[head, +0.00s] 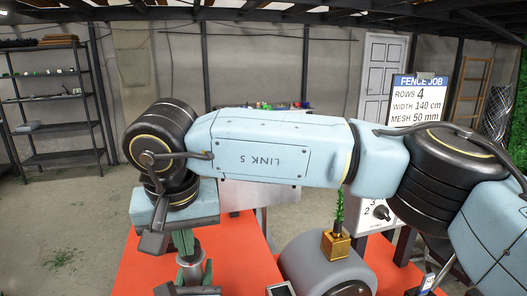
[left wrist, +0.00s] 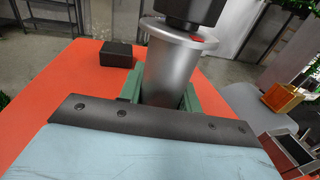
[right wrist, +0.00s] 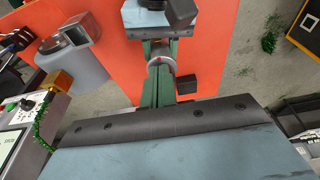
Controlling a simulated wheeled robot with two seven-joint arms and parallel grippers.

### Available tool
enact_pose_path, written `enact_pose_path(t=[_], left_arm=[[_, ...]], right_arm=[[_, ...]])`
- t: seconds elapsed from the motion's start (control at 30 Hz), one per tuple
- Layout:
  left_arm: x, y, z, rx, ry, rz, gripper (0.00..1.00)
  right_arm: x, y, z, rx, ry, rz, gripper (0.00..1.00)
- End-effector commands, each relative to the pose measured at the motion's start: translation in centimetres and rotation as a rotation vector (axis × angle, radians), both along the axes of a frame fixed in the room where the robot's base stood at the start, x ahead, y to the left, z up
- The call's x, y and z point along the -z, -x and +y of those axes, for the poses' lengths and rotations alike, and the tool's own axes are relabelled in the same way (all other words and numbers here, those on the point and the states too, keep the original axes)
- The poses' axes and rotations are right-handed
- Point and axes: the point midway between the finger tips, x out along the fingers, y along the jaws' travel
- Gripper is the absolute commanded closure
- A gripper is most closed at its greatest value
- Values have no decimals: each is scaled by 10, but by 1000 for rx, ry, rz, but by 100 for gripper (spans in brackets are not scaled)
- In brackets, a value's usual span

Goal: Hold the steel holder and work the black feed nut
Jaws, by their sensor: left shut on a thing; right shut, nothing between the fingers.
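The steel holder (left wrist: 172,75) is a grey cylinder with a wide top flange and a red mark. It stands upright between the green fingers of my left gripper (left wrist: 165,96), which is shut on it. A black part (left wrist: 195,10), seemingly the feed nut, sits at the holder's top and is cut off by the left wrist frame. My right gripper (head: 183,242) points down over the holder (head: 192,262) in the head view. Its green fingers (right wrist: 160,90) are shut with nothing between them and hide part of the holder in the right wrist view. I cannot tell whether they touch the nut.
A black block (left wrist: 118,52) lies on the orange table (left wrist: 75,75) beyond the holder. To the right stand a grey machine (head: 325,268) with a brass block (head: 336,246) and a control panel (head: 378,213). My right arm crosses the head view, hiding much of the table.

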Motion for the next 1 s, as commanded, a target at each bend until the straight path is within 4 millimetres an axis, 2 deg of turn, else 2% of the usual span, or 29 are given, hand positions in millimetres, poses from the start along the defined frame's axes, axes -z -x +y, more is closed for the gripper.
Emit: enact_pose_path(t=[0.3,0.63,0.67,0.7,0.83,1.0], left_arm=[[1,0,0,0,1,3,94],[1,0,0,-1,1,3,94],[1,0,0,-1,1,3,65],[1,0,0,-1,1,3,60],[1,0,0,-1,0,2,43],[0,0,0,-1,0,1,41]], right_arm=[[-36,-1,0,1,0,-1,100],[-38,0,0,-1,1,1,100],[-38,0,0,-1,1,1,100],[-38,0,0,-1,1,1,100],[-38,0,0,-1,1,1,100],[-38,0,0,-1,1,1,100]])
